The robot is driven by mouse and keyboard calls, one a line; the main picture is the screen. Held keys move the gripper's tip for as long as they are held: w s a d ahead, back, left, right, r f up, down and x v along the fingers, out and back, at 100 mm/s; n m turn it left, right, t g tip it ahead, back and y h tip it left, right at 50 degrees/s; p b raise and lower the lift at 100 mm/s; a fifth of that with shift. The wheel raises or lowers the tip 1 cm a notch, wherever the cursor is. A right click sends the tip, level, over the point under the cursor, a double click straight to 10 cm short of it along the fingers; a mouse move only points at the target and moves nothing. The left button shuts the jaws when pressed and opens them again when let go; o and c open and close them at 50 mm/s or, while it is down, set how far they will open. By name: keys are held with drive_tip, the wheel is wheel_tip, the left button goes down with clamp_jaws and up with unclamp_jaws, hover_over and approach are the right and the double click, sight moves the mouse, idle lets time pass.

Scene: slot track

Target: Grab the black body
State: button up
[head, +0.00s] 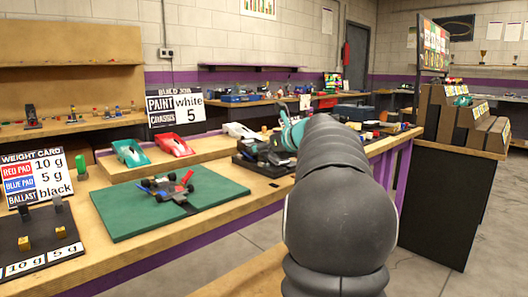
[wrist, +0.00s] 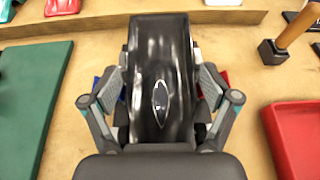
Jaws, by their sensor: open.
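The glossy black body (wrist: 160,50), with a small silver-edged oval on top, lies lengthwise in the middle of the wrist view. My gripper (wrist: 160,88) is open, with one finger on each side of it. The fingers look close to its sides; I cannot tell whether they touch. My palm covers the near end of the body. In the head view my arm hides most of the gripper, and only a teal part (head: 291,131) shows above the bench. Dark items lie below there, and I cannot pick out the black body among them.
A green mat (wrist: 30,100) lies left of the gripper; in the head view it carries a car chassis (head: 168,186). A red tray (wrist: 293,138) and a wooden-handled mallet (wrist: 285,38) are on the right. Teal (head: 131,153), red (head: 173,145) and white (head: 240,131) bodies stand behind.

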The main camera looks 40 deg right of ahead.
drive_tip(key=shift+o, duration=0.2)
drive_tip(key=shift+w+f, duration=0.2)
drive_tip(key=shift+f, duration=0.15)
